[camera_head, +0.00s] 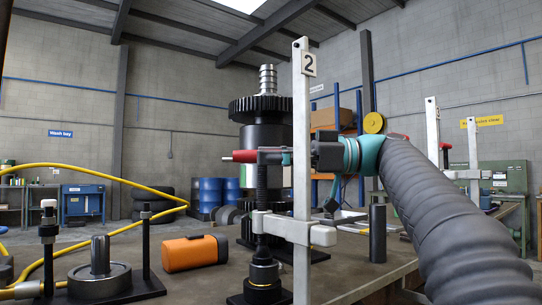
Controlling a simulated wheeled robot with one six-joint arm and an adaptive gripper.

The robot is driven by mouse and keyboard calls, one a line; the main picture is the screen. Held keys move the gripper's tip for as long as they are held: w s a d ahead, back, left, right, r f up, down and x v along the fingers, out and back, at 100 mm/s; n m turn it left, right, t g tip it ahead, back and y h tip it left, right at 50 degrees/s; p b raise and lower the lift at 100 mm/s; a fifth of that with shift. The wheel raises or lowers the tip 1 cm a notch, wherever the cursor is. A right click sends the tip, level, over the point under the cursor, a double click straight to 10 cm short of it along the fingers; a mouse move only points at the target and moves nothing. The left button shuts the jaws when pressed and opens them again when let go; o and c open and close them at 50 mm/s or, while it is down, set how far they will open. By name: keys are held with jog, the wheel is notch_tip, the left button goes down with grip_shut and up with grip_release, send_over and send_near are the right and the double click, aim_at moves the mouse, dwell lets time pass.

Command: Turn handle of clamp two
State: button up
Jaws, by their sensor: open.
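Clamp two is an upright white bar (302,110) with a plate marked "2" (308,64) near its top and a pale lower arm (290,228) reaching across it. Its handle (247,156) is a red horizontal bar with a pale tip, at the top of a dark threaded screw (262,190). My gripper (312,156) comes in from the right at the handle's height. It is open, and its dark fingers are partly hidden behind the white bar. I cannot tell whether the fingers touch the handle or surround it.
A tall black gear shaft (266,120) stands behind the clamp. An orange case (194,253) and a metal part on a black base (100,272) lie left on the bench. A dark cylinder (378,233) stands right. A yellow hose (100,176) loops at left. Another white clamp bar (432,130) stands farther right.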

jog(key=shift+c, duration=0.2)
grip_shut()
jog(key=shift+f+m+t+b, duration=0.3)
jog(key=shift+t+b, duration=0.3)
jog(key=shift+b, duration=0.2)
jog(key=t+b, duration=0.1)
jog(key=m+t+b, duration=0.1)
jog(key=shift+s+a+f+m+t+h+b, duration=0.1)
jog(key=shift+s+m+t+h+b, duration=0.15)
jog(key=shift+m+t+h+b, duration=0.45)
jog(key=shift+m+t+b, duration=0.45)
jog(key=shift+t, duration=0.35)
jog(key=shift+r+m+t, duration=0.4)
jog(key=shift+m+t, duration=0.05)
jog(key=shift+t, duration=0.05)
jog(key=shift+o, duration=0.2)
grip_release()
